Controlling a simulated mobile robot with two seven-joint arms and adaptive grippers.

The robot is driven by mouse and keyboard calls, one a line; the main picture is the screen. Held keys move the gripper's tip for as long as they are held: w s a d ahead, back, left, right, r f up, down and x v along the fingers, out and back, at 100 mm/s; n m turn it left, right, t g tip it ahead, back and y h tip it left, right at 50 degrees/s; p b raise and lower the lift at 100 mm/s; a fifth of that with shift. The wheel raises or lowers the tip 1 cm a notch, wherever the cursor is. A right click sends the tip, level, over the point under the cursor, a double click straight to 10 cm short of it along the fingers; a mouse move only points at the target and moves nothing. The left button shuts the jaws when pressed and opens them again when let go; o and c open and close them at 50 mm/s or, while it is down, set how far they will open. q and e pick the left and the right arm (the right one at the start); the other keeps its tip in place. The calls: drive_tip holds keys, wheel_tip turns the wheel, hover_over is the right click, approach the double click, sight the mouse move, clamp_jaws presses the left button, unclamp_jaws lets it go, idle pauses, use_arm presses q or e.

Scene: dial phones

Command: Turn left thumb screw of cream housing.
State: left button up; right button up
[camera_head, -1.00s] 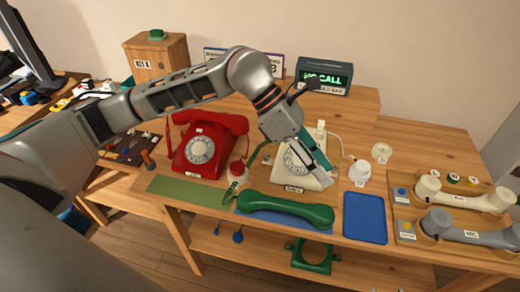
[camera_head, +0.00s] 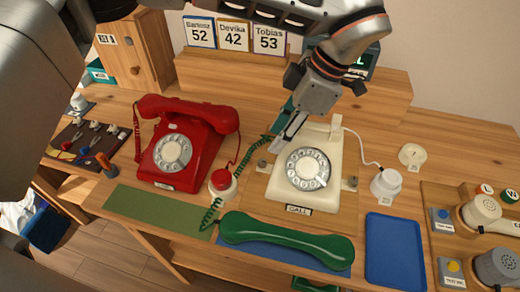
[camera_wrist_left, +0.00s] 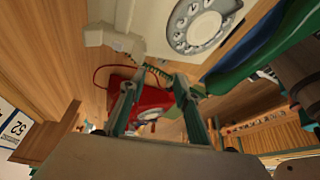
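The cream housing (camera_head: 303,198) is a dial phone with a "CALL" label in the middle of the table. Its left thumb screw (camera_head: 262,165) is a small grey knob on the mount beside the housing. A matching right screw (camera_head: 350,183) is on the other side. My left gripper (camera_head: 283,141) points down at the housing's upper left edge, just behind and above the left screw, apart from it. In the left wrist view, its two fingers (camera_wrist_left: 155,84) are spread with nothing held; the cream dial (camera_wrist_left: 200,24) shows above them. My right gripper is out of view.
A red phone (camera_head: 184,150) stands left, with a red button (camera_head: 221,181) between the phones. A green handset (camera_head: 287,241) lies in front, its coiled cord (camera_head: 246,155) running near my gripper. A blue tray (camera_head: 393,252) and white knob (camera_head: 386,182) are at right.

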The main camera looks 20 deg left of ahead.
sight(262, 161)
use_arm(q)
drive_tip(key=shift+x, duration=1)
drive_tip(key=x, duration=0.3)
drive_tip(key=b+x, duration=0.1)
drive_tip(key=x, duration=0.2)
drive_tip(key=shift+s+d+f, duration=0.1)
drive_tip(key=shift+s+f, duration=0.05)
drive_tip(key=shift+f, duration=0.25)
